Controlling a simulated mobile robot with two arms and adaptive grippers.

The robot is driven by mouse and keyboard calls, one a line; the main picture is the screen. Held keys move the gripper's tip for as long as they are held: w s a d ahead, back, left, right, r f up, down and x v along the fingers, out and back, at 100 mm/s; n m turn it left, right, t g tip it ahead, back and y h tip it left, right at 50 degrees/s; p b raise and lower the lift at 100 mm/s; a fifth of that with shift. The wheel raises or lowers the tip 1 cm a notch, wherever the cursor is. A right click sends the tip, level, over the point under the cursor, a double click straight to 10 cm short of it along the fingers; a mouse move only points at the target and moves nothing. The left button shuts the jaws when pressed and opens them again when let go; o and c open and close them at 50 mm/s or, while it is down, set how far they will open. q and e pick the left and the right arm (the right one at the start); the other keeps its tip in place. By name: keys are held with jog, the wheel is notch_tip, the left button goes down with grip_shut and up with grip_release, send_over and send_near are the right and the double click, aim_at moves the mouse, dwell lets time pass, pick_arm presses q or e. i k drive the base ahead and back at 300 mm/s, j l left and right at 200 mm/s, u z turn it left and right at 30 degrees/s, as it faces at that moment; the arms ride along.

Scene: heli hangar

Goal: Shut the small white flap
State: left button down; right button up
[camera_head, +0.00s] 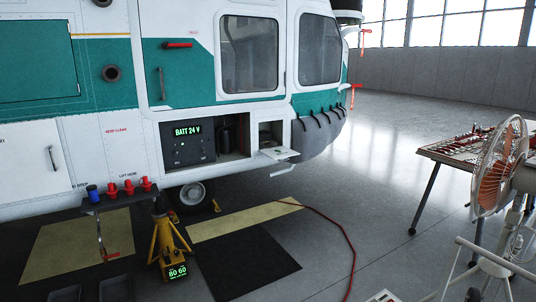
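The small white flap (279,154) is on the lower side of the white and teal helicopter (172,65), near its nose. It hangs open, folded outward and roughly level below a small square opening (270,135). Neither of my grippers is in view.
An open bay with a "BATT 24 V" panel (187,144) lies left of the flap. A yellow jack (166,243) stands below the bay. A red hose (340,232) crosses the floor. A fan (497,168) and tool table (447,152) stand right. Floor between is mostly clear.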

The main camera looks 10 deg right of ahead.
aim_at(279, 152)
jog(key=i+j, duration=0.6)
jog(key=i+j+z, duration=0.1)
jog(key=i+j, duration=0.45)
jog(key=i, duration=0.25)
jog(key=i+j, duration=0.1)
jog(key=i, duration=0.45)
jog(key=i+j, duration=0.1)
jog(key=i, duration=0.45)
jog(key=i+j+z, duration=0.1)
jog(key=i, duration=0.45)
